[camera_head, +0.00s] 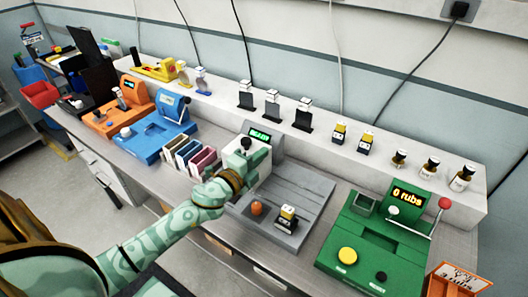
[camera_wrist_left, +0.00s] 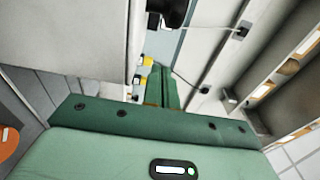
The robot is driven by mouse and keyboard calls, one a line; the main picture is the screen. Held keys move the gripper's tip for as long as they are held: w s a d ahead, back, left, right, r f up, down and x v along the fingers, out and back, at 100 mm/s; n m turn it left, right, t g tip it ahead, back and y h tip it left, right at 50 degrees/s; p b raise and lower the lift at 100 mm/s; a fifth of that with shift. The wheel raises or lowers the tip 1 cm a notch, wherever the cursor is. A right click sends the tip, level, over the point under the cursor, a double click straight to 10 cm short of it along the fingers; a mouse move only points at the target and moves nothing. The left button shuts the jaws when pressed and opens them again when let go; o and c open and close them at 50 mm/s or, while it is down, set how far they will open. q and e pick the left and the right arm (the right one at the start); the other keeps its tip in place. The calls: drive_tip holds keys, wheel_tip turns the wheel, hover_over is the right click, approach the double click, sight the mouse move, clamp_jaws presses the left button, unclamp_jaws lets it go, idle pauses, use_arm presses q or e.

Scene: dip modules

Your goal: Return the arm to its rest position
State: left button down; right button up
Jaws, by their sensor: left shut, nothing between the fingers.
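My left arm (camera_head: 150,241), pale green with a leafy pattern, reaches in from the lower left over the bench. My left gripper (camera_head: 238,178) is in front of the white block with a black knob (camera_head: 246,144) on the grey station. I cannot tell from the head view whether it touches the block. In the left wrist view the green fingers (camera_wrist_left: 163,86) are together with nothing between them. My right gripper is not in view.
The grey station (camera_head: 311,191) holds a small black, white and yellow module (camera_head: 287,216) and an orange knob (camera_head: 256,208). A green station (camera_head: 372,241) reading "0 rubs" stands right. Coloured slabs (camera_head: 191,152), a blue station (camera_head: 156,138) and an orange station (camera_head: 103,118) stand left.

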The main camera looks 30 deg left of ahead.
use_arm(q)
drive_tip(key=s+f+n+g+y, duration=0.35)
drive_tip(key=s+n+g, duration=0.25)
drive_tip(key=s, duration=0.7)
drive_tip(key=s+f+n+g+y, duration=0.35)
drive_tip(key=s+n+g, duration=0.2)
drive_tip(key=s, duration=0.65)
drive_tip(key=s+d+f+n+g+h+b, duration=0.1)
drive_tip(key=s+d+f+h, duration=0.15)
drive_tip(key=f, duration=1.15)
drive_tip(key=s+d+f+g+h+b, duration=0.1)
drive_tip(key=s+d+f+g, duration=0.15)
drive_tip(key=f, duration=1.25)
drive_tip(key=s+f+n+g+h, duration=0.1)
drive_tip(key=s+f, duration=0.6)
drive_tip(key=s, duration=0.2)
drive_tip(key=s+f+n+g, duration=0.1)
drive_tip(key=s+f+n, duration=0.1)
drive_tip(key=s+f, duration=0.5)
drive_tip(key=s+b, duration=0.1)
drive_tip(key=s, duration=0.2)
drive_tip(key=shift+s+f+h, duration=0.2)
drive_tip(key=shift+s+h, duration=0.05)
drive_tip(key=shift+h, duration=0.1)
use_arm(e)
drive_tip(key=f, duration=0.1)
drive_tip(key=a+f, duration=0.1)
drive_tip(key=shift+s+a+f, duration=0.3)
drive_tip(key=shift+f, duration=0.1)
